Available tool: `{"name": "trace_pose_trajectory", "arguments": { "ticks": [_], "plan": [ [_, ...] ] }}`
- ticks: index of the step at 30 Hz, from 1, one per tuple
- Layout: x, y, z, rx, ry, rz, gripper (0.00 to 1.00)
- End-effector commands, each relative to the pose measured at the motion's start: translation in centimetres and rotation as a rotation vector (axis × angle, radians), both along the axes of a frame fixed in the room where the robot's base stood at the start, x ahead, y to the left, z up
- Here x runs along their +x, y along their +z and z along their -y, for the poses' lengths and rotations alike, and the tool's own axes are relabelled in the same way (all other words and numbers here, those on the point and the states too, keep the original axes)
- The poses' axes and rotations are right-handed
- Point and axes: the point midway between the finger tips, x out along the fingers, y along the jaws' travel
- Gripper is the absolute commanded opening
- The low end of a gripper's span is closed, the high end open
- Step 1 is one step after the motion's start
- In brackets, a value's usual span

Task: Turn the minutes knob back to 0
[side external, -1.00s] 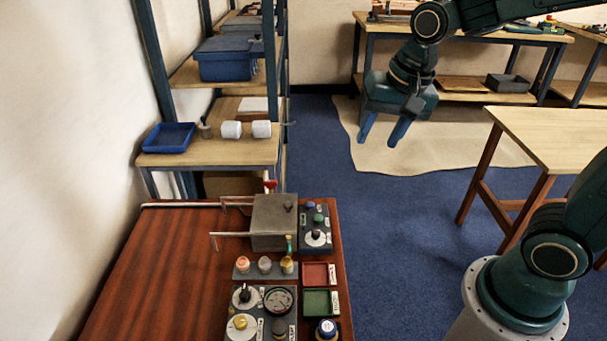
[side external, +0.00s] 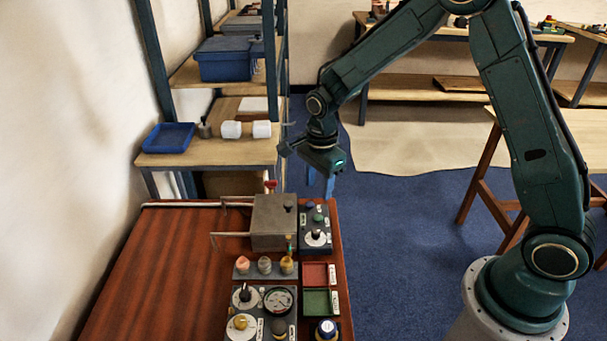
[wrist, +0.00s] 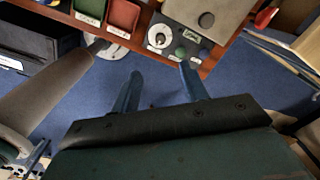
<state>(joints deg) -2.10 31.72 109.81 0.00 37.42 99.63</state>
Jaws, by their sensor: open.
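My gripper (side external: 322,190) hangs beyond the far right end of the red-brown table, above the blue floor, fingers down. It is open and empty, also in the wrist view (wrist: 160,72). A dark panel (side external: 327,247) beside the metal box carries a white dial with a dark knob (side external: 316,238), a green button and a blue button; it shows in the wrist view with its knob (wrist: 159,38), ahead of my fingertips and apart from them. A nearer panel has a black knob (side external: 244,295) and a yellow knob (side external: 240,322) on white dials. Labels are too small to identify the minutes knob.
The metal box (side external: 273,222), with pipes to its left, adjoins the far panel. Shelves (side external: 180,155) stand behind. The table's left side is clear.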

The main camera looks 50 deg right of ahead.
Motion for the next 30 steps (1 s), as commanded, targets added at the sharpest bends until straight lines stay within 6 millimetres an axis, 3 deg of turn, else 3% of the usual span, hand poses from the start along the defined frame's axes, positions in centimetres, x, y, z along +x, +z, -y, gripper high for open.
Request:
{"name": "trace_pose_trajectory", "arguments": {
  "ticks": [4, 17, 30],
  "plan": [
    [0.4, -1.5, -0.1, 0.0, -0.054, -0.016, 0.44],
    [0.4, -2.4, -0.1, 0.0, -0.067, -0.019, 0.44],
    [0.3, -7.6, -0.1, -0.001, -0.066, -0.024, 0.44]
  ]
}}
